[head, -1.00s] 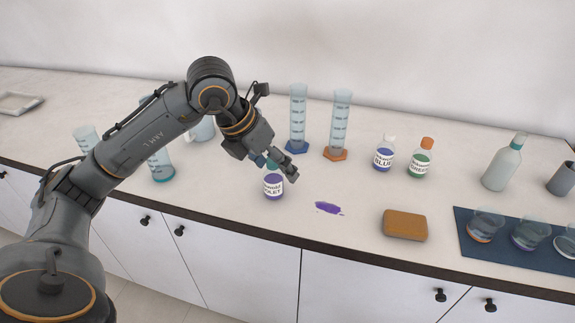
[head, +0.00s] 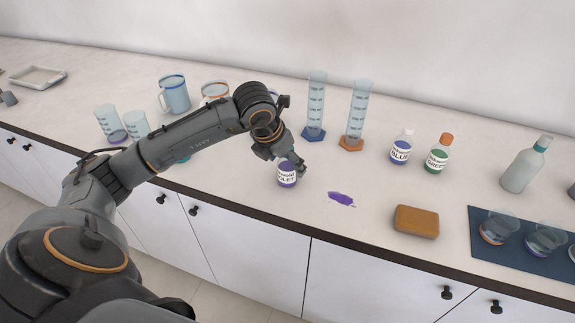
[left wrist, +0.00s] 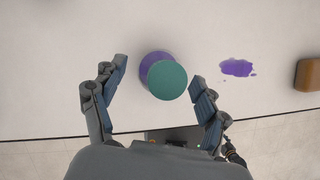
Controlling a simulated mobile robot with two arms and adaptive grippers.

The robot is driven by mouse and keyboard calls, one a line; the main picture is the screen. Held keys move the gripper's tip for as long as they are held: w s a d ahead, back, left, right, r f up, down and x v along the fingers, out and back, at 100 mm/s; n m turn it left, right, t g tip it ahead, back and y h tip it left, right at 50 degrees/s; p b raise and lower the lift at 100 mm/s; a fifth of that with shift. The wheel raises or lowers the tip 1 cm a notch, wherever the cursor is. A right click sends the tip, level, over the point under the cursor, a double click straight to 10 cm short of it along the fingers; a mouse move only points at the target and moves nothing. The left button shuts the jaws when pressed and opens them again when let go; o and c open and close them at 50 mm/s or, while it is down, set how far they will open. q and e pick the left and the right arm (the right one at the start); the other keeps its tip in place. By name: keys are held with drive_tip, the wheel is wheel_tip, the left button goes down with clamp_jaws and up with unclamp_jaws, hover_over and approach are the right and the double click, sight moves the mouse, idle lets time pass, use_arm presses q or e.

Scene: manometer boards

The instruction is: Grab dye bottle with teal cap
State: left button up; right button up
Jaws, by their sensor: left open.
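The dye bottle (head: 287,177) holds violet dye and stands upright on the counter near its front edge. Its label reads partly "VIOLET". In the left wrist view its teal cap (left wrist: 167,80) is seen from above, between the fingers. My left gripper (head: 290,161) is over the bottle's top and hides the cap in the head view. In the left wrist view the left gripper (left wrist: 158,86) is open, one finger on each side of the cap, with gaps on both sides. My right gripper is not in view.
A violet spill (head: 341,199) and a brown sponge (head: 416,221) lie right of the bottle. Behind stand two graduated cylinders (head: 315,108), a blue bottle (head: 401,149) and a green bottle (head: 438,155). Beakers (head: 110,124) stand left. A dark mat (head: 480,238) with glasses lies at right.

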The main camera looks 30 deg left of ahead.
use_arm(q)
drive_tip(key=shift+x, duration=1.15)
drive_tip(key=shift+w+f, duration=0.1)
drive_tip(key=shift+f, duration=0.1)
drive_tip(key=c, duration=1.3)
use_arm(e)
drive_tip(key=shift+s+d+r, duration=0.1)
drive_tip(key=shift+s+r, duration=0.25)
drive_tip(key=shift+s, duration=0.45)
use_arm(q)
drive_tip(key=shift+r, duration=0.15)
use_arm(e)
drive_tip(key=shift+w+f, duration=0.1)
